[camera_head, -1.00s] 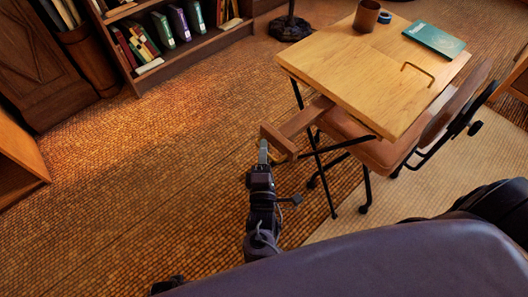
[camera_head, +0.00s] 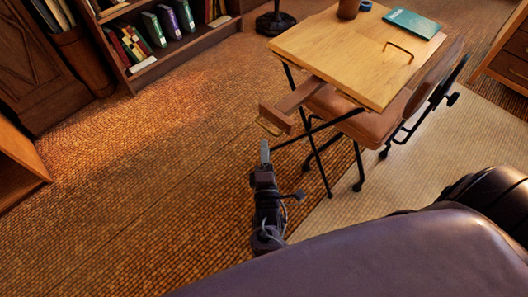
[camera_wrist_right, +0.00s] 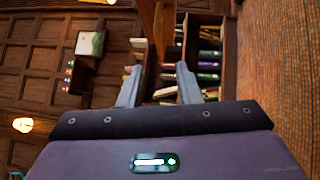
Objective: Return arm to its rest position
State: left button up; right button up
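My right gripper (camera_head: 264,146) is in the middle of the head view, just below the brass handle (camera_head: 267,128) of a pulled-out brown drawer (camera_head: 290,108) under the drafting desk (camera_head: 350,50). In the right wrist view my right gripper's two grey fingers (camera_wrist_right: 158,72) stand apart with nothing held between them. A brown wooden piece, seemingly the drawer (camera_wrist_right: 158,25), shows beyond the fingertips at the top. My left gripper is not in view.
A brown chair (camera_head: 370,122) stands against the desk's right side. A teal book (camera_head: 412,23) and a brown cup (camera_head: 348,9) lie on the desktop. A bookshelf (camera_head: 180,52) stands at upper left. The woven floor (camera_head: 150,190) to the left is clear.

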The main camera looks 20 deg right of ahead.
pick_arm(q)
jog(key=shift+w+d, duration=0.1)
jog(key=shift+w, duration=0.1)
